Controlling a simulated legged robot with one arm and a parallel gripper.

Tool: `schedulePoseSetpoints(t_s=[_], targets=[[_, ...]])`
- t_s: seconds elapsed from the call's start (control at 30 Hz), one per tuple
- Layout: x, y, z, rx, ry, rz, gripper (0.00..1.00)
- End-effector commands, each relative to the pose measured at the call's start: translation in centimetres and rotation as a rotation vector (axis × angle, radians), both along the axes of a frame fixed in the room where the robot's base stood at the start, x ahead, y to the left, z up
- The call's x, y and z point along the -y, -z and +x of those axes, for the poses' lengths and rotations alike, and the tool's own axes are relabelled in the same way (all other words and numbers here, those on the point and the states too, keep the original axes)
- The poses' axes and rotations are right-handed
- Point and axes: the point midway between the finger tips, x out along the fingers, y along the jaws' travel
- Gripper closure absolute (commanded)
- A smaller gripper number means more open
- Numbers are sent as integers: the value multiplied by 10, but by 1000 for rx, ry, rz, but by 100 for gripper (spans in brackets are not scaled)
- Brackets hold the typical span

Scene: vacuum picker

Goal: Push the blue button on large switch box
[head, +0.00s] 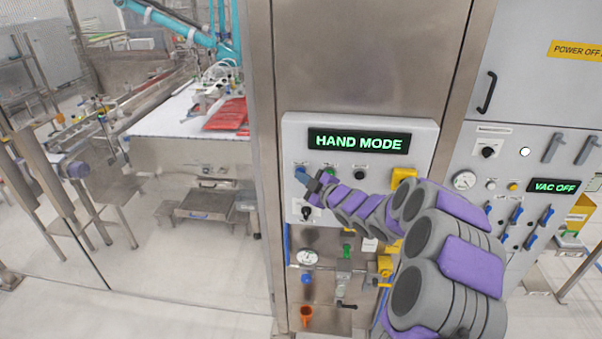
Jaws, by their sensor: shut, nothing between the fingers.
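The large switch box (425,133) is a light grey panel on a steel cabinet, with a lit green "HAND MODE" display (358,142). The blue button (300,167) is at the upper left of its control row, partly hidden by my gripper. My gripper (301,174) is shut and empty, with its tip at the blue button in this view. I cannot tell whether it touches the button or how far it is pressed. My purple and grey arm reaches in from the lower right and covers part of the box.
A green button (331,171) and a black knob (361,173) sit right of the blue button. Another black knob (307,213) is below. A yellow part (403,177) is at the box's right. A grey panel (465,150) reading "VAC OFF" stands right; a conveyor area lies left.

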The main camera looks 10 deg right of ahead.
Motion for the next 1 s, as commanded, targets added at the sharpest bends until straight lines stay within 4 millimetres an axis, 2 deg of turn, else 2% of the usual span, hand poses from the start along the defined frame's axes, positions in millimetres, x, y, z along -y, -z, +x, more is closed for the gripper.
schedulePoseSetpoints(t_s=[0.5,1.0], targets=[[1,0,2,1,-1,0,100],[-3,1,-12,1,-1,0,100]])
